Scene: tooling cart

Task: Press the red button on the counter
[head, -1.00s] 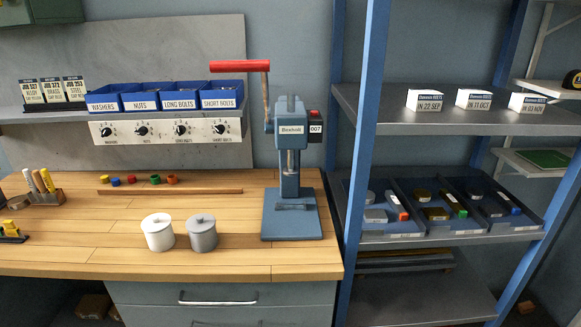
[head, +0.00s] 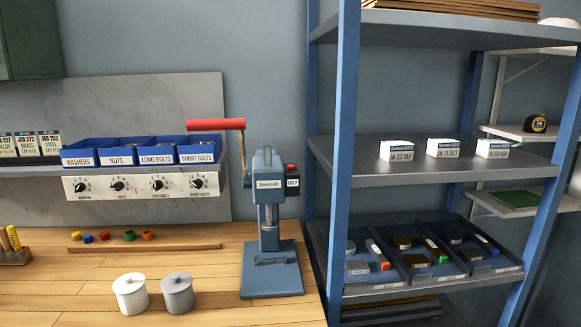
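A small red button (head: 291,167) sits on top of a black counter box (head: 293,183) whose white display reads 007. The counter is fixed to the right side of the head of a blue bench press (head: 268,225). The press stands on the wooden bench near its right end. Its lever has a red handle (head: 204,125) that reaches out to the left. Neither of my grippers shows in the head view.
Two lidded pots, white (head: 130,294) and grey (head: 178,293), stand left of the press. Blue bins (head: 79,157) and a knob panel (head: 140,187) are behind. A blue-posted shelf rack (head: 343,140) rises close to the right. Bare bench (head: 60,300) lies at front left.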

